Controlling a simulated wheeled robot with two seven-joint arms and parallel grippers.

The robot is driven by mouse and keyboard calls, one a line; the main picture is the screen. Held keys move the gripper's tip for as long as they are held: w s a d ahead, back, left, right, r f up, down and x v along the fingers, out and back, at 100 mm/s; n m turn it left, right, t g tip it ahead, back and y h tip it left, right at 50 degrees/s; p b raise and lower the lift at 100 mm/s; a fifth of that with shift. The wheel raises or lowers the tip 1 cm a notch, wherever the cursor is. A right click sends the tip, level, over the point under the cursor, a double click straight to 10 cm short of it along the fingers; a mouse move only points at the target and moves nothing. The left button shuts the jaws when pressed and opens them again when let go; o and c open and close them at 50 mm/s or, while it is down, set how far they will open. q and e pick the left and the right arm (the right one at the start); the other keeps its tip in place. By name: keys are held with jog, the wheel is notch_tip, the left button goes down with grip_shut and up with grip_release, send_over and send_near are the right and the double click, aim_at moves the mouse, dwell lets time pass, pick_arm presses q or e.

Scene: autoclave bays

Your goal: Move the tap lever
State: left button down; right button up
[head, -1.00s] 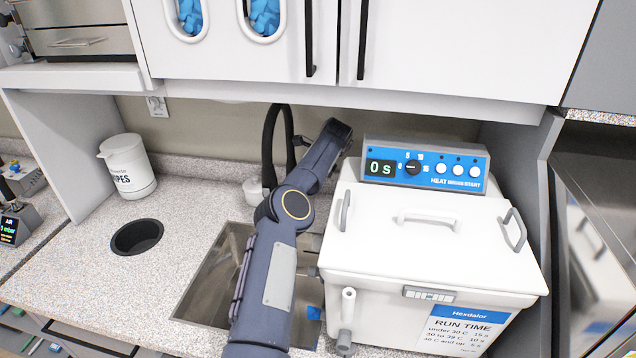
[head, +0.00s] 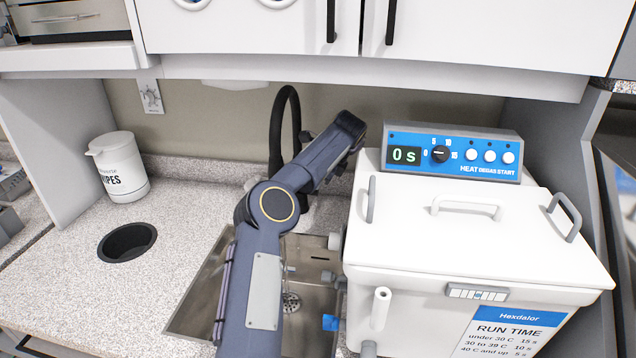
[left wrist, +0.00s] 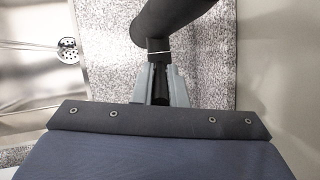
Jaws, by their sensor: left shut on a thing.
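The black tap (head: 284,112) rises as a gooseneck behind the sink, partly hidden by my left arm in the head view. In the left wrist view the tap body (left wrist: 172,18) comes in from the top. A narrow dark piece, seemingly the tap lever (left wrist: 160,90), lies between the grey fingers of my left gripper (left wrist: 160,72). The left gripper is shut on it. In the head view its fingertips and the lever are hidden behind my arm. My right gripper is in neither view.
The steel sink (head: 205,290) with its drain (head: 291,302) lies under my left arm. A white ultrasonic bath (head: 470,240) with a blue control panel (head: 455,153) stands close on the right. A wipes tub (head: 120,170) and a round counter hole (head: 127,243) are left.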

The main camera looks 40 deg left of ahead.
pick_arm(q)
jog(key=shift+r, duration=0.1)
jog(key=c, duration=1.5)
grip_release()
jog(key=shift+o, duration=0.2)
jog(key=v, duration=0.7)
jog(key=shift+d+r, duration=0.15)
jog(key=shift+r, duration=0.15)
